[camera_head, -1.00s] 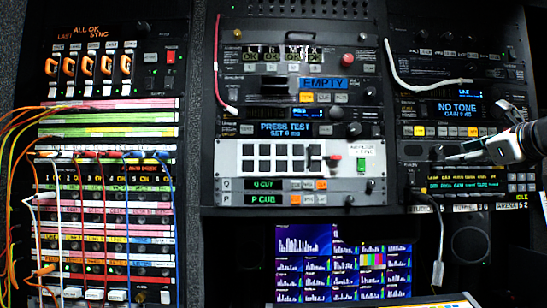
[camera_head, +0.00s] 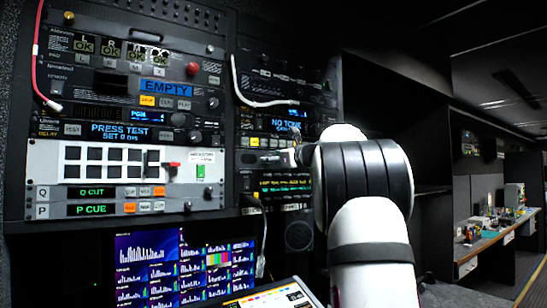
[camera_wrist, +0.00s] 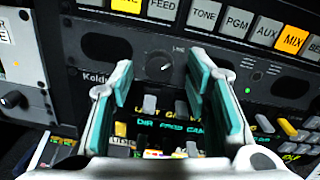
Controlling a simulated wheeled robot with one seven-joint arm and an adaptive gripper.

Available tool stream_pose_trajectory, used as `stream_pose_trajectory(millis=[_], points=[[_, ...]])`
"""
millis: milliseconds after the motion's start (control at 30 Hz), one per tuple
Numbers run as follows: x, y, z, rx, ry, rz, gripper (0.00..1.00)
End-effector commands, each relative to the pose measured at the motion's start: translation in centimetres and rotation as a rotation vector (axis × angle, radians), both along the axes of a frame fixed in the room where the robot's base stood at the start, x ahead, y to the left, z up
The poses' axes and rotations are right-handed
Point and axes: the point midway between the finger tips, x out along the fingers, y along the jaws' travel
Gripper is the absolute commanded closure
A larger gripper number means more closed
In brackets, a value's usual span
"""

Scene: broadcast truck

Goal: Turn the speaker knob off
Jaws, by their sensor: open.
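In the wrist view a round dark knob (camera_wrist: 160,66) with a light pointer line sits at the middle of a black panel (camera_wrist: 128,55). Dark oval grilles lie on both sides of it, and small lettering is beside it. The pointer slants up to the right. My gripper (camera_wrist: 162,82) is open, with one teal-padded finger to each side of the knob in the picture. The jaws look empty. I cannot tell how far the fingertips are from the knob. In the head view my gripper (camera_head: 296,146) is at the rack, and my arm hides most of this area.
Above the knob is a row of buttons (camera_wrist: 238,22); below it is a lit-text panel (camera_wrist: 165,125) with small keys. A white cable (camera_head: 262,103) and a hanging connector (camera_head: 260,265) are near the rack. A desk (camera_head: 495,235) stands at the far right.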

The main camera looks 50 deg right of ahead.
Motion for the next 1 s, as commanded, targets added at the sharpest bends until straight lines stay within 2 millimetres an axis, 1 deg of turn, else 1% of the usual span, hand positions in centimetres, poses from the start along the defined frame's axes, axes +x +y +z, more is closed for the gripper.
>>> stream_pose_trajectory(millis=[100,200,467,500,533,567,600,667,700,1000], points=[[0.96,-0.14,0.00,-0.001,0.001,0.002,0.56],[1.32,-0.20,0.02,0.000,0.000,0.001,0.56],[1.43,-0.24,-0.01,0.000,0.000,0.000,0.56],[1.42,-0.24,-0.02,0.000,0.000,0.000,0.61],[1.42,-0.24,-0.02,0.000,0.000,0.000,0.67],[1.41,-0.24,-0.02,0.000,0.000,0.000,0.74],[1.41,-0.24,-0.02,0.000,0.000,0.000,0.83],[1.41,-0.24,-0.02,0.000,0.000,0.001,0.97],[1.41,-0.24,-0.02,0.000,0.000,0.001,1.00],[1.42,-0.22,-0.03,-0.021,0.005,0.001,1.00]])
